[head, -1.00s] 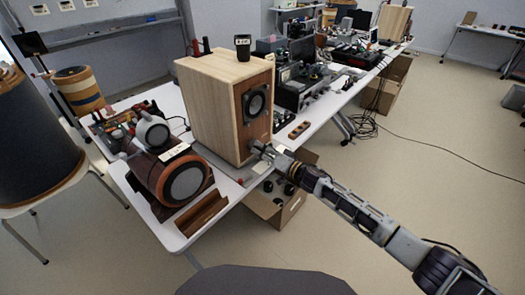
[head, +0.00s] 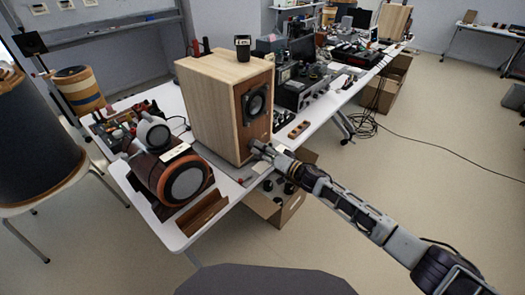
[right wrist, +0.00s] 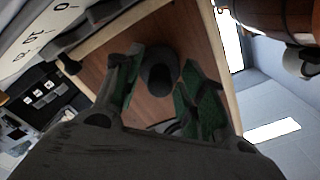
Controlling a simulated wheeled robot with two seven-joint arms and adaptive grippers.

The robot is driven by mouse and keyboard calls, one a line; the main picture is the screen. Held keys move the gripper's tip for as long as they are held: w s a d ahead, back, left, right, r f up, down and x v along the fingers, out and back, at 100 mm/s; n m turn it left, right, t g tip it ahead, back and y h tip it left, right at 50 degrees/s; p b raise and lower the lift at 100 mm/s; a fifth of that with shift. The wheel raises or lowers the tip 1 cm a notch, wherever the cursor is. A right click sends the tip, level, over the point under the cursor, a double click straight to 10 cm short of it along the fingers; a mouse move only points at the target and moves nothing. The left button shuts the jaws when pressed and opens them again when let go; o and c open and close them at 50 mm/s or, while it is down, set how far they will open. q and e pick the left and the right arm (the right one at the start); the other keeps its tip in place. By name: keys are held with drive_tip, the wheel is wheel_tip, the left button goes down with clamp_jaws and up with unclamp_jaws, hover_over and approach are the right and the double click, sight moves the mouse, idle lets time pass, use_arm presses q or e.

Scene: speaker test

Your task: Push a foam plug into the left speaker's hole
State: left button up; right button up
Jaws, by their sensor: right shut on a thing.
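The left speaker (head: 208,105) is a pale wooden box standing upright on the table, with a brown front panel and a dark round driver (head: 257,101). My right gripper (head: 256,147) is at the lower part of that front panel. In the right wrist view its green-padded fingers (right wrist: 160,88) are shut on a dark grey foam plug (right wrist: 158,66), whose far end faces the brown panel (right wrist: 190,32). The plug and fingers hide the hole, so I cannot tell whether the plug is inside it. My left gripper is not in view.
A dark cylinder speaker with an orange ring (head: 170,182) lies left of the box. A brown trough (head: 202,213) lies at the table's front edge. A black cup (head: 243,47) stands on the box. An open carton (head: 283,208) is under the table. The floor to the right is mostly clear.

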drive_tip(key=shift+x, duration=1.1)
idle(0.6)
drive_tip(key=o, duration=1.2)
drive_tip(key=shift+s+d, duration=0.1)
drive_tip(key=shift+v, duration=5.85)
